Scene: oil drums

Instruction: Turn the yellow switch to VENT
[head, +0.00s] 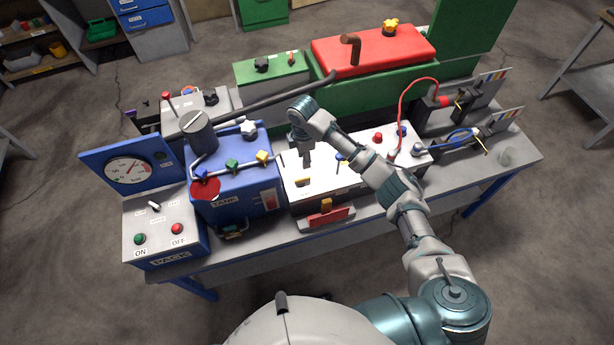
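Several yellow parts show, and no VENT label is readable, so I cannot tell which one is the switch. A yellow knob (262,157) sits on the front top edge of the blue tank (236,200), beside a green and a blue knob. An orange-yellow piece (326,204) stands on a red plate in front of the white panel (318,186). A yellow star knob (390,27) tops the red tank at the back. My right gripper (306,160) points down over the white panel, right of the tank knobs. Its fingers are too small to judge. My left gripper is out of view.
A blue-backed gauge (128,170) and PACK box (165,232) with green and red buttons stand at the left. A dark lever bar (270,98) slants above the blue tank. A red hose (401,103) arches at the right.

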